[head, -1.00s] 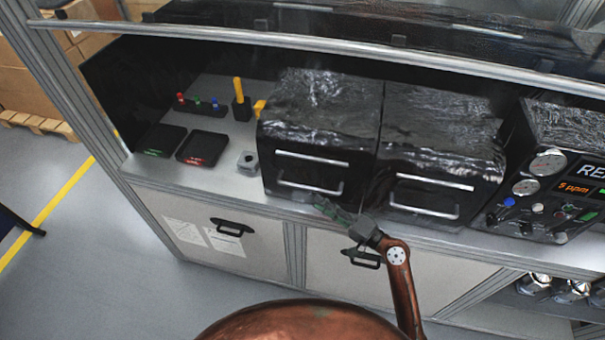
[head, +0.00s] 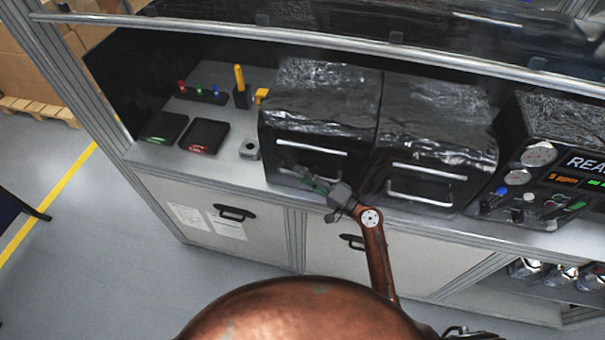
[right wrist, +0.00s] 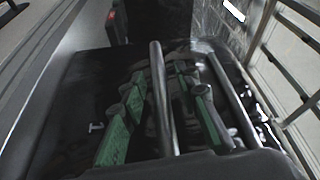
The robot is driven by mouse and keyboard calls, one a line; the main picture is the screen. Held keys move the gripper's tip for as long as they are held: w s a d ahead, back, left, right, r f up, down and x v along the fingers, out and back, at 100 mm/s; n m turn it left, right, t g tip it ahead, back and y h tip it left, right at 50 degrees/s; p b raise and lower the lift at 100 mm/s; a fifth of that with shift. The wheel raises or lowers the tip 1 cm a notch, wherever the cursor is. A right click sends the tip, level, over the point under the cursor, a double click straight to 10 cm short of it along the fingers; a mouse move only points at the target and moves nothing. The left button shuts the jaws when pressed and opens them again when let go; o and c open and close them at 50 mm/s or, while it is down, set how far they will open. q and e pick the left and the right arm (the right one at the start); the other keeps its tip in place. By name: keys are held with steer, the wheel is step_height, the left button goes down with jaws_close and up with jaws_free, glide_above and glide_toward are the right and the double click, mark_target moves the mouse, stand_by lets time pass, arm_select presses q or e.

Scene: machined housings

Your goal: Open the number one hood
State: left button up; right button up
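Two black glossy hoods stand side by side on the bench in the head view, the left one (head: 315,110) and the right one (head: 437,115). Each has an upper and a lower metal bar handle. A "1" mark (right wrist: 95,127) shows on the dark surface in the right wrist view. My right gripper (head: 298,178) is at the lower front of the left hood, covering part of its lower handle. In the right wrist view its green-padded fingers are spread, with one bar (right wrist: 162,100) between them; contact cannot be told. A second bar (right wrist: 235,95) lies to the right. My left gripper is out of view.
A control panel (head: 550,165) stands right of the hoods. Two small dark trays (head: 204,136), a grey block (head: 249,149) and a yellow-topped holder (head: 240,90) are on the left. A frame rail (head: 300,36) crosses above. Cabinet doors lie below the bench.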

steer(key=shift+c, duration=0.6)
jaws_close()
